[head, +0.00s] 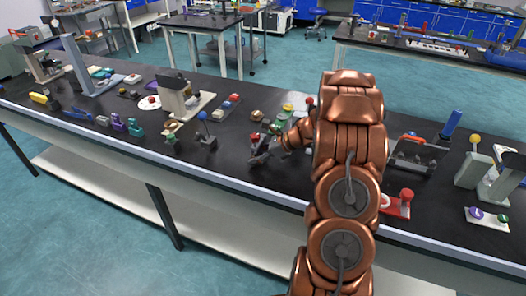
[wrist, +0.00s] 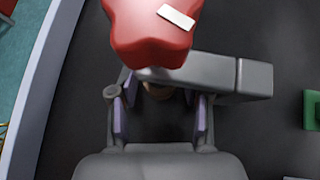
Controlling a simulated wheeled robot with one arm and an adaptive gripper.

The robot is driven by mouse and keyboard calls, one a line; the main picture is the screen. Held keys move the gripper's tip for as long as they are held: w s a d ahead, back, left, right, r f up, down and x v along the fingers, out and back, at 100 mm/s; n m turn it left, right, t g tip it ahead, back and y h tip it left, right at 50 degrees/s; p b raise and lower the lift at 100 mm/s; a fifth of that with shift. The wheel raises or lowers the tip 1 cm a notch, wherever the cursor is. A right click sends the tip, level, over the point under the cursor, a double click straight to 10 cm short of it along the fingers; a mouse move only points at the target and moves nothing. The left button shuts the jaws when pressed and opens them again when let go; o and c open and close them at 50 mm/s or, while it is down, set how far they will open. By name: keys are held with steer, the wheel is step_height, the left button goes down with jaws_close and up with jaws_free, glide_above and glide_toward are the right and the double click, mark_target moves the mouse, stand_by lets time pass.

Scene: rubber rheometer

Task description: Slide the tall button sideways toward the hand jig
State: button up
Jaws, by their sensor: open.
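In the wrist view a large red lobed knob (wrist: 150,35) with a white mark fills the top centre, just ahead of my gripper (wrist: 160,120). I take it for the top of the tall button, but cannot be sure. A grey block (wrist: 225,75) lies just below it, reaching right across the front of the fingers. A small tan piece (wrist: 158,92) shows beneath the block, between the purple-padded fingers. The fingers are apart; whether they touch anything is unclear. In the head view my gripper (head: 263,150) is low over the bench, beside a small red top (head: 254,136). I cannot identify the hand jig.
The black bench (head: 235,165) is crowded. A blue-knobbed lever (head: 203,116) stands left of my gripper, and a red-topped button (head: 406,194) is right of my arm. A green block (wrist: 312,108) is at right in the wrist view. The bench's pale edge (wrist: 35,90) is at left.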

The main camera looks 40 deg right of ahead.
steer(key=shift+w+a+f, duration=0.15)
steer(key=shift+c, duration=0.2)
jaws_close()
steer(key=shift+f, duration=0.1)
